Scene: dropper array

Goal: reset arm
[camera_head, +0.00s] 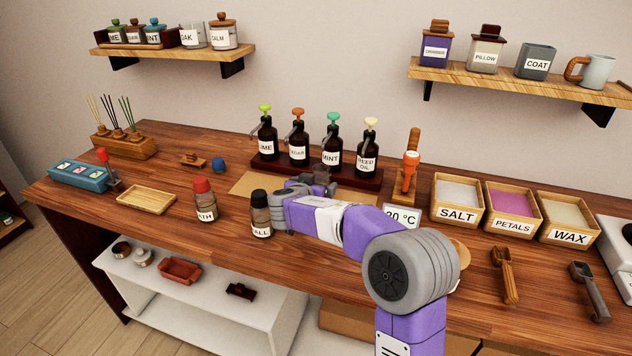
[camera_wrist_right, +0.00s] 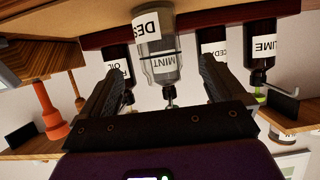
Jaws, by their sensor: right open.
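My right arm (camera_head: 340,222) reaches from the lower right over the wooden counter. Its gripper (camera_head: 316,186) is low over the counter, in front of the row of dark pump bottles. In the right wrist view, which is upside down, the gripper (camera_wrist_right: 158,82) is open. In the head view the arm mostly hides this bottle. My left gripper is not in view.
The mint pump bottle (camera_head: 331,153) stands close behind my right gripper on a dark stand. The black-capped jar (camera_head: 260,215) and red-capped jar (camera_head: 204,203) stand to its left. A thermometer display (camera_head: 402,216) and salt box (camera_head: 457,202) are to its right.

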